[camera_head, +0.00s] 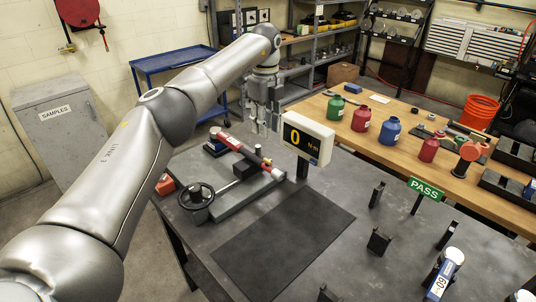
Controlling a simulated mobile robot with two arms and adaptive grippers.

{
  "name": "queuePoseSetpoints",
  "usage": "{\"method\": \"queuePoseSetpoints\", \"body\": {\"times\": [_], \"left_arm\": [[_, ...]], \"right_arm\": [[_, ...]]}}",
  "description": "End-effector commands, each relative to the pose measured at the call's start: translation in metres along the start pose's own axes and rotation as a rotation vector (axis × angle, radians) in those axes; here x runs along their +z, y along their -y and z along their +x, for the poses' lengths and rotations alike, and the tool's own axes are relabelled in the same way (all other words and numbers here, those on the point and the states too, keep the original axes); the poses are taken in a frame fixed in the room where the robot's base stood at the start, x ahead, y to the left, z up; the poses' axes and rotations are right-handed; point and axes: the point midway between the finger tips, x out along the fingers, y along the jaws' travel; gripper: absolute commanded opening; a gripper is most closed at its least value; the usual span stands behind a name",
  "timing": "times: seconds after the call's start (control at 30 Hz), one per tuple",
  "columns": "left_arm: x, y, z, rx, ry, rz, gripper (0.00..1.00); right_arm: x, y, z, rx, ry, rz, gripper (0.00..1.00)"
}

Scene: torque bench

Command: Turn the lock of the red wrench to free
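The red wrench (236,145) lies across the grey torque tester (236,198) on the dark bench. Its lock is too small to make out, so I cannot tell its setting. My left gripper (264,130) points down above and just behind the wrench's right half. Its fingers look apart, with nothing seen between them, and it appears clear of the wrench. The tester's display (307,139) reads 0 N m. A black handwheel (196,196) is at the tester's front left. My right gripper is not in view.
A black mat (285,240) lies in front of the tester. A red block (165,186) sits at the bench's left edge. A wooden table (345,148) with bottles is behind.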

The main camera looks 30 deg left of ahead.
Motion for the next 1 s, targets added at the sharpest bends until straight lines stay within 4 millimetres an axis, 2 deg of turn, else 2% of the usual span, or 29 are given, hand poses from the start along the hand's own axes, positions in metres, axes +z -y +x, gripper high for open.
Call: {"method": "queuePoseSetpoints", "body": {"times": [0.17,0.43,0.6,0.73,1.0], "left_arm": [[0.000,-0.001,0.024,0.005,-0.001,0.002,0.29],[-0.001,0.000,0.074,0.003,-0.002,0.003,0.29],[-0.001,0.000,0.096,0.000,-0.003,0.003,0.29],[-0.001,0.000,0.104,0.000,-0.002,0.004,0.29],[-0.001,0.001,0.106,-0.002,-0.002,0.005,0.29]], "right_arm": [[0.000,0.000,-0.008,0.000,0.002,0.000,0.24],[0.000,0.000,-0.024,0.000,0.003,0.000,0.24],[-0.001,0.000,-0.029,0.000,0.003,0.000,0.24],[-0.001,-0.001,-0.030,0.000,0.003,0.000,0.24],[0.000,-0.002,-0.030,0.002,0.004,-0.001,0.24]]}}
